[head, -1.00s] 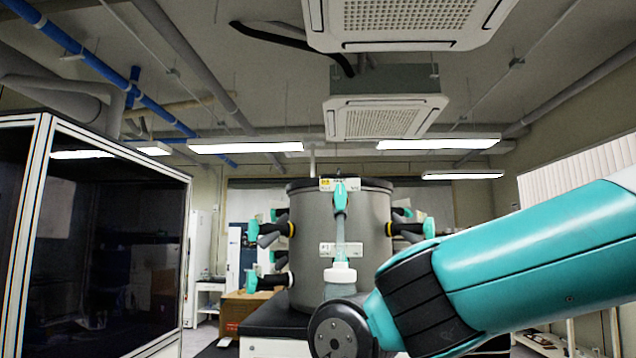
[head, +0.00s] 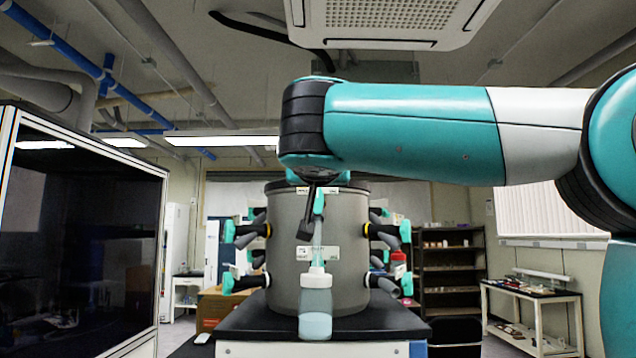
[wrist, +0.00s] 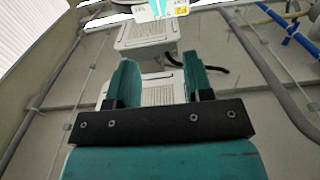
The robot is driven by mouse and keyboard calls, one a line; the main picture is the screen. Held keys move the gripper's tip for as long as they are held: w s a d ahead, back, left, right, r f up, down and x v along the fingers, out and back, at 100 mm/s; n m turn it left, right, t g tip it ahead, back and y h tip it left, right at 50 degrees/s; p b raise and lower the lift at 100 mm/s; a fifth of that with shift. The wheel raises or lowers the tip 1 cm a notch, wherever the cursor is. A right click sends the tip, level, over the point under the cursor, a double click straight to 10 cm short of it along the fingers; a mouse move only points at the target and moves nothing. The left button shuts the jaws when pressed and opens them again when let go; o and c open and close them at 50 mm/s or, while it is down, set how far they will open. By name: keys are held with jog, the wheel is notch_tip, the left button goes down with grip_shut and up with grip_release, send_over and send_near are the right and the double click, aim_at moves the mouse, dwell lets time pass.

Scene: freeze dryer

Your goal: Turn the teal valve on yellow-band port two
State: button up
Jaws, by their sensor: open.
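A grey drum (head: 285,275) carries several side ports with teal valves. The upper left port has a yellow band (head: 269,230) and a teal valve (head: 229,231). The upper right port also shows a yellow band (head: 366,230), with a teal valve (head: 405,231) at its outer end. Which one is port two I cannot tell. A front teal valve (head: 319,204) is partly hidden behind my wrist. In the wrist view my gripper (wrist: 160,78) is open and empty, its teal fingers apart. In the head view the wrist end hangs before the drum's upper front.
A bottle (head: 316,303) with clear liquid hangs at the drum's front. The drum stands on a black-topped bench (head: 250,318). A dark glass cabinet (head: 80,240) stands at left. Shelves (head: 447,262) and a white table (head: 530,300) are at right, with floor between.

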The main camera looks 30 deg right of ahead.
aim_at(318, 200)
jog(key=p+x, duration=0.5)
jog(key=x, duration=0.7)
jog(key=shift+w+d, duration=0.2)
jog(key=shift+w, duration=0.05)
grip_shut()
